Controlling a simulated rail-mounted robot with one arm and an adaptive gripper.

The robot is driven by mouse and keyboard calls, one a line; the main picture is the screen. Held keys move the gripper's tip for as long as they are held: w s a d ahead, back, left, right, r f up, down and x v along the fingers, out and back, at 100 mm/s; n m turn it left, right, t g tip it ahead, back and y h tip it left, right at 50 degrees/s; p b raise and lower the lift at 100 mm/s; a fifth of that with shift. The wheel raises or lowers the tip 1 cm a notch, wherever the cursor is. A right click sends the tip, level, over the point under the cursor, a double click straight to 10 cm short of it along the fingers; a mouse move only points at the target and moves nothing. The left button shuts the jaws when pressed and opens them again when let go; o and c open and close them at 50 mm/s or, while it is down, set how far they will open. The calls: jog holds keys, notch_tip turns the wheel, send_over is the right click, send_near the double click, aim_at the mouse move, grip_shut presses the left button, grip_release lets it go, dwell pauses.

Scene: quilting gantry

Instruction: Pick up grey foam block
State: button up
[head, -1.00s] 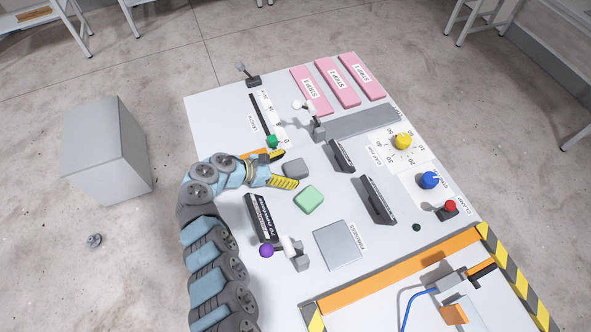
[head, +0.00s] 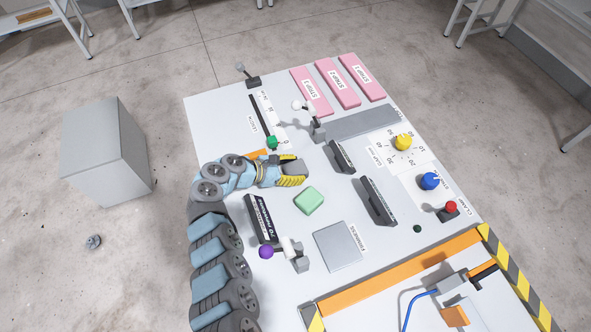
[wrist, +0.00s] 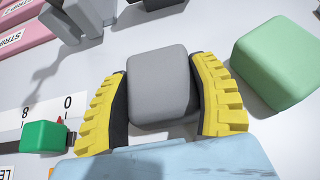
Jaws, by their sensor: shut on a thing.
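The grey foam block (wrist: 160,85) sits between the two yellow ribbed fingers of my gripper (wrist: 162,100) in the wrist view. The dark inner pads press on its left and right sides. In the head view the block (head: 295,169) shows between the fingertips of my gripper (head: 292,171), partly hidden by them. The block appears to be at the white table's surface; I cannot tell whether it is lifted.
A green block (head: 309,200) lies close beside the gripper, and also shows in the wrist view (wrist: 280,62). A green slider knob (head: 272,143) is on the other side. Dark upright panels (head: 342,156) and a grey square pad (head: 338,246) stand nearby on the table (head: 225,115).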

aim_at(296, 165)
jog(key=shift+r, duration=0.1)
jog(key=shift+r+p, duration=0.5)
jog(key=shift+p, duration=0.1)
jog(key=r+p, duration=0.1)
jog(key=p, duration=0.1)
jog(key=s+r+p, duration=0.1)
jog(key=r+p, duration=0.1)
jog(key=p, duration=0.1)
jog(key=s+r+p, duration=0.1)
jog(key=r+p, duration=0.1)
jog(key=shift+s+r+p, duration=0.2)
jog(key=shift+r+p, duration=0.05)
jog(key=shift+p, duration=0.6)
jog(key=s+r+p, duration=0.6)
jog(key=s+p, duration=0.5)
jog(key=p, duration=0.4)
jog(key=shift+s+d+r, duration=0.15)
jog(key=shift+s+d, duration=0.05)
jog(key=shift+s, duration=0.1)
